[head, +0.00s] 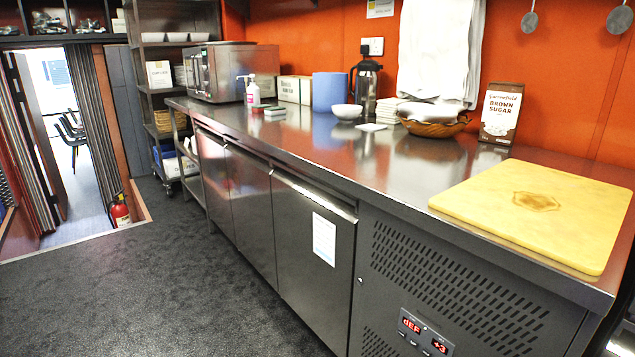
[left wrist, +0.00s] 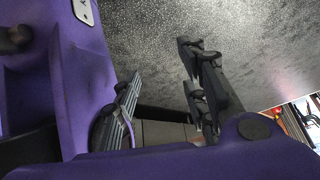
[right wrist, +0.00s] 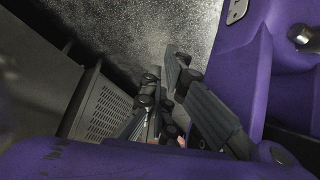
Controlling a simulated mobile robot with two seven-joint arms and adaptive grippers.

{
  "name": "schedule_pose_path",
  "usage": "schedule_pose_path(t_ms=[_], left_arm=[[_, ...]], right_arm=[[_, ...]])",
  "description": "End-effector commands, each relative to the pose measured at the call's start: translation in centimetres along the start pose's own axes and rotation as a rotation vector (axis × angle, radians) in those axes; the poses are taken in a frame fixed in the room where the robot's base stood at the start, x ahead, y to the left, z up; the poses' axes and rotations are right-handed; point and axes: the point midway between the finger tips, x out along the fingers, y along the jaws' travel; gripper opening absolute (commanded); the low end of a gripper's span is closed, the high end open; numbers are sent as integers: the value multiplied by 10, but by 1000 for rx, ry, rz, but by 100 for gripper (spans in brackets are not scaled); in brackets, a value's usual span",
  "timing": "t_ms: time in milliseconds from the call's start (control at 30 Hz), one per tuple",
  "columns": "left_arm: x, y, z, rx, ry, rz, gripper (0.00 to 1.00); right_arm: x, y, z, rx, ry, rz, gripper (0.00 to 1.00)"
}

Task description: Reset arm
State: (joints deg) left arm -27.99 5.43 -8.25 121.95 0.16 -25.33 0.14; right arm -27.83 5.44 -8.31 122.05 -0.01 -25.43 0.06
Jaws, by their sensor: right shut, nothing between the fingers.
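In the head view neither of my grippers shows. In the left wrist view my left gripper (left wrist: 165,90) has its dark fingers spread apart with nothing between them, above the dark speckled floor. In the right wrist view my right gripper (right wrist: 165,88) is shut and empty. It hangs over the floor, with the grey vented panel of the counter to its left. Purple parts of my own arms and body fill much of both wrist views.
The steel counter (head: 330,150) runs along the orange wall. On it are a yellow cutting board (head: 480,205), brown sugar bag (head: 500,112), basket (head: 435,126), flask (head: 366,85) and microwave (head: 222,70). A fire extinguisher (head: 120,211) stands by the doorway. The dark floor (head: 130,290) is clear.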

Motion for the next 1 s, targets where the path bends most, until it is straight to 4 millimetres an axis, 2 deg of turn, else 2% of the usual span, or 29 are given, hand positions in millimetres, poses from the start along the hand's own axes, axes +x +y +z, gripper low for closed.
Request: schedule_pose_path(t_ms=[33,100,367,667,767,1000], left_arm=[[-9,0,-10,0,13,0,40],[-24,0,-22,0,25,0,40],[-82,-1,-45,-6,39,-2,40],[-156,1,-87,-15,58,0,40],[-180,3,-111,-17,82,4,40],[-232,3,-188,-27,194,3,40]], right_arm=[[-13,1,-2,3,-2,2,0],[-28,0,-12,4,9,1,0],[-82,0,-36,12,22,0,0],[-156,-2,-81,21,49,-2,0],[-180,-2,-106,24,75,-2,0],[-231,-1,-186,29,189,0,0]])
